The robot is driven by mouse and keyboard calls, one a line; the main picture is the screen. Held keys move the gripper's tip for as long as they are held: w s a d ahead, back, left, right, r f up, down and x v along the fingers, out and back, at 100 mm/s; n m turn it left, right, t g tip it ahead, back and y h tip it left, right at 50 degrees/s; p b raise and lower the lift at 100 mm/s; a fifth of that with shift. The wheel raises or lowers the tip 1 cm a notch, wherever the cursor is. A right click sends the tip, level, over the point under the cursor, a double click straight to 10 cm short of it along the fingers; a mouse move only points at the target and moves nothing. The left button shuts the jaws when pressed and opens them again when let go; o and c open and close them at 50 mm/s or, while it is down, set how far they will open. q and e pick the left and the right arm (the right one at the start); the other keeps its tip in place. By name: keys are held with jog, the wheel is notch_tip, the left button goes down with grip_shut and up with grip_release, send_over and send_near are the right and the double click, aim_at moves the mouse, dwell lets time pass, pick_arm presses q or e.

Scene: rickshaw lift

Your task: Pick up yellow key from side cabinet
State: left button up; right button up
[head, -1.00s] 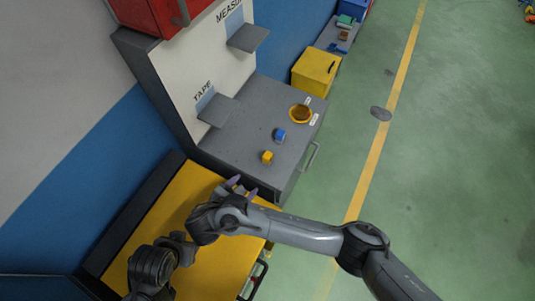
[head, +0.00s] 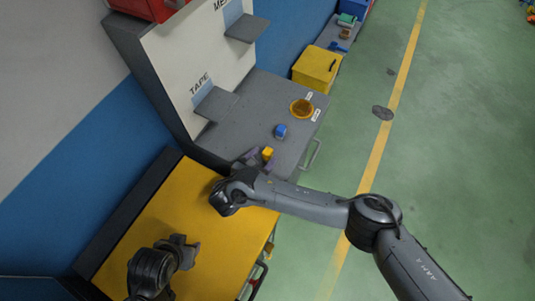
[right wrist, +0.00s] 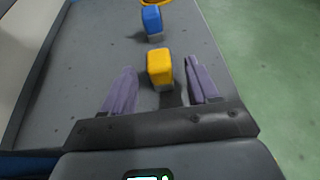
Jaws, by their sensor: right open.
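The yellow key (head: 267,152), a small block-like yellow head on a grey base, stands on the grey top of the side cabinet (head: 250,110). In the right wrist view the yellow key (right wrist: 160,67) is just ahead of and between the fingertips. My right gripper (head: 256,155) is open at the cabinet's near edge, a purple finger to each side of the key; it also shows in the right wrist view (right wrist: 158,80). Whether the fingers touch it cannot be told. My left gripper (head: 183,250) is above the yellow surface at lower left; its jaws are unclear.
A blue key-like piece (head: 280,131) stands beyond the yellow key, and a yellow bowl (head: 301,108) behind that. A grey shelf (head: 215,102) juts from the white back panel. A yellow bin (head: 316,68) stands farther back. Green floor is open at right.

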aim_at(265, 156)
jog(key=shift+x, duration=1.7)
jog(key=shift+r, duration=0.1)
jog(key=shift+c, duration=0.4)
jog(key=c, duration=1)
